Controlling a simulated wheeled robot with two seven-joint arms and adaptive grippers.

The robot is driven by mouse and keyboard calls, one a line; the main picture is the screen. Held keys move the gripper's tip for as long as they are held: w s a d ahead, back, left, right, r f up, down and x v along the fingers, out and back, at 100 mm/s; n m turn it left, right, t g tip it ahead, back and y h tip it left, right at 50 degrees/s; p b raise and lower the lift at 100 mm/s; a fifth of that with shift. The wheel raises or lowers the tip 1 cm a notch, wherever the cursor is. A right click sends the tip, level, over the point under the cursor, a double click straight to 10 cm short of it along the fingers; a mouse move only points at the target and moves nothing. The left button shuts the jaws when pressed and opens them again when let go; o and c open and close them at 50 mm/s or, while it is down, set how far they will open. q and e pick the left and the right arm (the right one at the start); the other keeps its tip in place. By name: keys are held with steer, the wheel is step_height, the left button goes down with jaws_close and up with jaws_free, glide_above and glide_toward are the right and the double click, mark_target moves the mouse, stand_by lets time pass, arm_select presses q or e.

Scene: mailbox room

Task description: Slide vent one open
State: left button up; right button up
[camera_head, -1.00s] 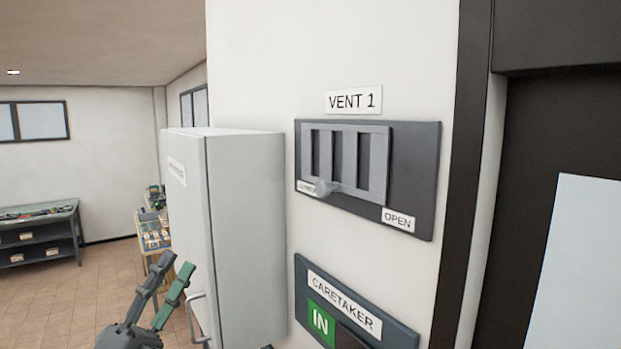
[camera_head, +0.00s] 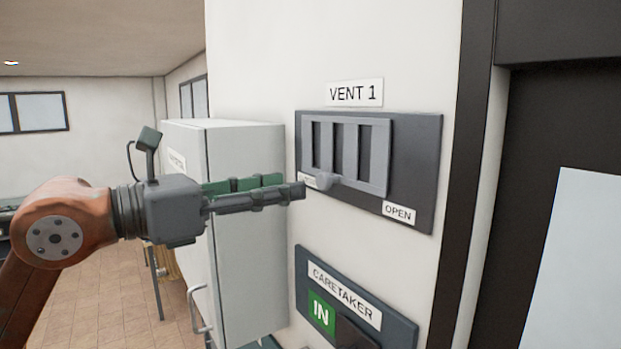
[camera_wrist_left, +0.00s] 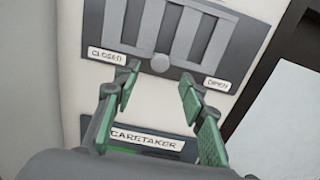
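The vent (camera_head: 420,150) is a dark wall plate with a grey slatted slider (camera_head: 345,160), under the sign VENT 1 (camera_head: 354,93). The slider sits toward the plate's left, and its round knob (camera_head: 326,181) is by the CLOSED label, away from the OPEN label (camera_head: 398,213). My left gripper (camera_head: 295,188) points right with its fingertips just left of the knob. In the left wrist view the green-padded fingers (camera_wrist_left: 158,80) are spread apart, with the knob (camera_wrist_left: 160,63) ahead between their tips and no contact visible. My right gripper is not in view.
A pale grey cabinet (camera_head: 250,240) with a handle stands left of the vent, behind my left gripper. The CARETAKER panel (camera_head: 345,300) with a green IN tile is below the vent. A dark door frame (camera_head: 470,150) is at the right.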

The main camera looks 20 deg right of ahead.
mark_target(320, 180)
arm_select(q)
steer(key=p+x, duration=0.2)
steer(key=x, duration=0.4)
steer(key=shift+d, duration=0.15)
jaws_close()
stand_by(0.5)
